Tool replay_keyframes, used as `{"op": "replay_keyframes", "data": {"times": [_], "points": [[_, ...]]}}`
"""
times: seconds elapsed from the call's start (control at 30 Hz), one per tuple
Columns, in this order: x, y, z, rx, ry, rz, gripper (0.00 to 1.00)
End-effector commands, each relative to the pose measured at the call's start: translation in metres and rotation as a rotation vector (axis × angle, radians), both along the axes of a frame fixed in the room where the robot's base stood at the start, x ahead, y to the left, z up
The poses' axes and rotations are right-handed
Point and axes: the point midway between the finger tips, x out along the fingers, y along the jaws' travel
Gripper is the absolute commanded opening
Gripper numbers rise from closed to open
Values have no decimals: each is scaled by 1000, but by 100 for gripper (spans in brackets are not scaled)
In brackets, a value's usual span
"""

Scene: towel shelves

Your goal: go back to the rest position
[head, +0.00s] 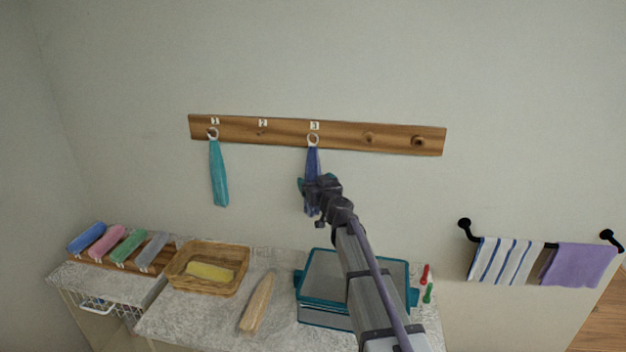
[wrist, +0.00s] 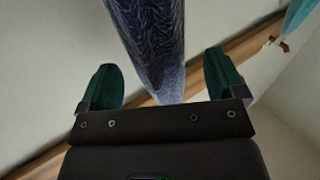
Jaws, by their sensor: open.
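My gripper (wrist: 163,90) is open in the wrist view, with its two green fingers spread on either side of a blue towel (wrist: 150,40). The towel hangs between the fingers with gaps on both sides. In the head view, the blue towel (head: 312,162) hangs by a ring from the peg labelled 3 on the wooden rail (head: 240,131). My gripper (head: 308,186) is at the towel's lower half and partly hides it. My arm reaches up from the lower right.
A teal towel (head: 218,175) hangs from peg 1. Below stand a teal-edged box (head: 325,270), partly behind my arm, a basket (head: 180,285) with a yellow cloth, and rolled towels (head: 105,241). A black bar (head: 551,244) at right holds striped and purple towels.

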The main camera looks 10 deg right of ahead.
Motion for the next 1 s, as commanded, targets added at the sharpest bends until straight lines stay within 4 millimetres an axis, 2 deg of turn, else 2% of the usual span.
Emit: {"op": "replay_keyframes", "data": {"times": [0.03,0.1,0.2,0.3,0.53,0.6,0.67,0.77,0.83,0.87,0.9,1.0], "points": [[-16,-2,-1,0,0,-1,89],[-35,-4,-1,0,0,-1,89],[-60,-8,-2,-1,0,0,89],[-75,-12,-2,-1,0,0,89],[-79,-11,-2,54,8,10,89],[-81,0,-3,139,31,77,89],[-92,18,-9,196,91,181,89],[-141,58,-44,241,360,387,89],[-189,76,-83,234,649,449,89],[-211,78,-100,221,779,445,89],[-242,77,-122,198,957,408,89],[-318,54,-162,113,1333,199,89]]}}
